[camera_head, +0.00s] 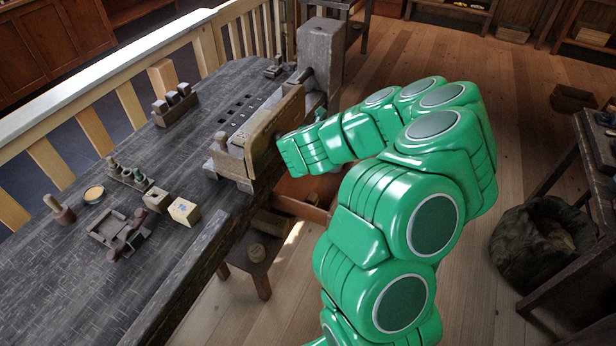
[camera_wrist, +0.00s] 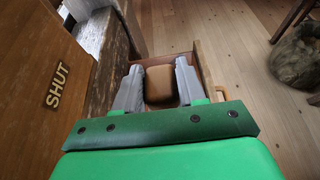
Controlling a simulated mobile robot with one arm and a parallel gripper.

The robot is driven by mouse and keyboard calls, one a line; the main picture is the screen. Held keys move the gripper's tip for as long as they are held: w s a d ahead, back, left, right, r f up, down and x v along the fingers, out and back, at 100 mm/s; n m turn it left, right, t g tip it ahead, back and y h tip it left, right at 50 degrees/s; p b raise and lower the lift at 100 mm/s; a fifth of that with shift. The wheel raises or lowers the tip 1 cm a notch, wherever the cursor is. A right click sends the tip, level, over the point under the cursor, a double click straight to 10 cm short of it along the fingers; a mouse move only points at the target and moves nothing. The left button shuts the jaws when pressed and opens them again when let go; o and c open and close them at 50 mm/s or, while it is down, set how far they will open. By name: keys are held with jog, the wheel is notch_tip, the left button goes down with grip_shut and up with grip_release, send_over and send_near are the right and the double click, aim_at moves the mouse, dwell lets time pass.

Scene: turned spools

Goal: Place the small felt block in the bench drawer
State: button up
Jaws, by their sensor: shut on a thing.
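In the wrist view my gripper (camera_wrist: 159,68) has its two grey fingers shut on a small brown block with rounded edges (camera_wrist: 160,84), which looks like the felt block. The bench drawer (camera_wrist: 166,58) is pulled out, and its reddish-brown inside shows behind the block. The block is over or inside the drawer; I cannot tell whether it touches the bottom. In the head view part of the open drawer (camera_head: 300,208) shows below the bench edge.
A wooden board marked SHUT (camera_wrist: 57,88) stands close at left in the wrist view. The bench (camera_head: 60,290) carries a wooden vise (camera_head: 262,130), a pale block (camera_head: 184,211), a brown block (camera_head: 157,199) and small tools. A dark sack (camera_head: 540,245) lies on the floor at right.

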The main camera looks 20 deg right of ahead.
send_over(321, 188)
jog(key=shift+w+d+f, duration=0.1)
jog(key=shift+f, duration=9.4)
jog(key=shift+f, duration=0.6)
jog(key=o, duration=1)
jog(key=shift+o, duration=0.2)
jog(key=shift+r, duration=0.65)
jog(key=v, duration=0.9)
jog(key=shift+s+a, duration=0.35)
jog(key=shift+a, duration=0.4)
jog(key=shift+s+a+r, duration=0.2)
jog(key=shift+s+r, duration=0.25)
jog(key=shift+s, duration=0.05)
